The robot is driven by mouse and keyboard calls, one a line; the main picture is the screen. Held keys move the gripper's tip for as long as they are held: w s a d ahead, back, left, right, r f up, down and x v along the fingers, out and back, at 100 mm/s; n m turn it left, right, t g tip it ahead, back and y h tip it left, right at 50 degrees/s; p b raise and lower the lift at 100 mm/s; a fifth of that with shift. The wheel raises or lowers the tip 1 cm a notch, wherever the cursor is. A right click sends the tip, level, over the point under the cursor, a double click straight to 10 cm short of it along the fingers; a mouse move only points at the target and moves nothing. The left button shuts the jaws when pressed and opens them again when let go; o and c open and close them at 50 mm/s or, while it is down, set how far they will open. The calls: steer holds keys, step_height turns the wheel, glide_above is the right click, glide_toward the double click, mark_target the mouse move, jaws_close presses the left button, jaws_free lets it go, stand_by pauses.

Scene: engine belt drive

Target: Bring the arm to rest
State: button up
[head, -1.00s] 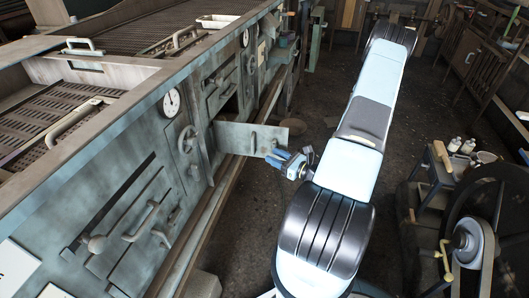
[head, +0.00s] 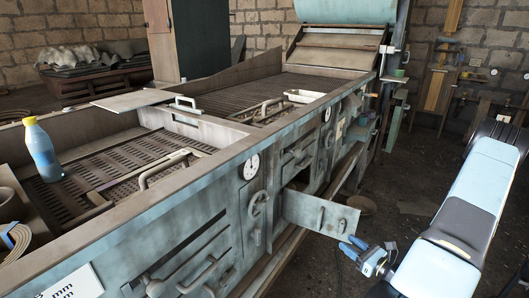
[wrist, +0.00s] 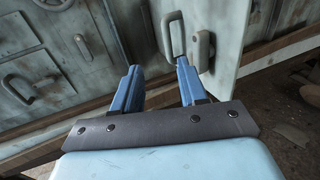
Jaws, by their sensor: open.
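My gripper (head: 351,246) is at the lower right of the head view, at the end of my pale blue arm. Its two blue fingers are apart, with nothing held between them. It is close to the free end of an open grey-green hinged door (head: 304,210) on the machine's front. In the wrist view my gripper (wrist: 158,68) points at a grey panel with an upright handle (wrist: 173,35). The handle stands just beyond the right fingertip; I cannot tell whether they touch.
The long machine (head: 190,215) fills the left and middle, with a gauge (head: 251,167) and handwheel (head: 257,204) on its front. A blue bottle (head: 42,150) stands on its top at left. Dark floor (head: 405,170) lies open between machine and arm.

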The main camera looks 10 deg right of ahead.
steer(key=s+a+r+n+g+y, duration=0.2)
steer(key=a+r+n+g, duration=0.55)
steer(key=r+n, duration=0.3)
steer(key=s+a+r+n+g+y, duration=0.2)
steer(key=a+r+n+g, duration=0.6)
steer(key=r, duration=0.3)
steer(key=s+r+n+t+h, duration=0.2)
steer(key=s+r+n+h, duration=0.3)
steer(key=r, duration=0.5)
steer(key=s+r+n+t+h, duration=0.3)
steer(key=s+r+n+h, duration=0.3)
steer(key=r, duration=0.4)
steer(key=shift+a+r+n+h, duration=0.2)
steer(key=shift+n+h, duration=0.25)
steer(key=shift+h, duration=0.25)
